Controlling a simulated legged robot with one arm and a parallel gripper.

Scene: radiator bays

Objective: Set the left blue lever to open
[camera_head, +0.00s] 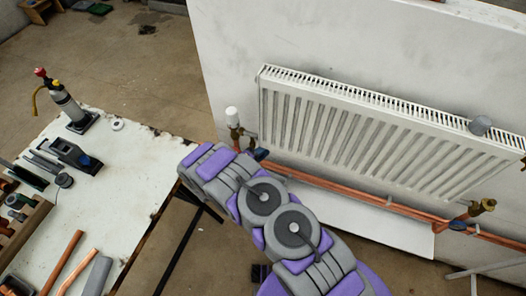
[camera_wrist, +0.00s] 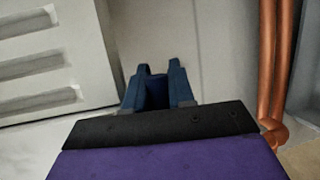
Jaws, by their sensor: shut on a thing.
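The left blue lever (camera_head: 260,154) shows in the head view as a small dark blue piece below the brass valve with the white cap, at the left end of the copper pipes. My arm covers the area just left of and below it, and the gripper's fingertips are not clear there. In the wrist view my gripper (camera_wrist: 160,78) has two dark blue fingers close together, shut on a darker blue piece between them, which appears to be the lever (camera_wrist: 157,94). The lever's angle is hard to tell.
A white radiator (camera_head: 370,140) hangs on the pale wall panel. Copper pipes (camera_head: 350,192) run below it to a second blue lever (camera_head: 458,225) and brass valve at right. A worn white table (camera_head: 120,190) with tools and pipes stands left of my arm.

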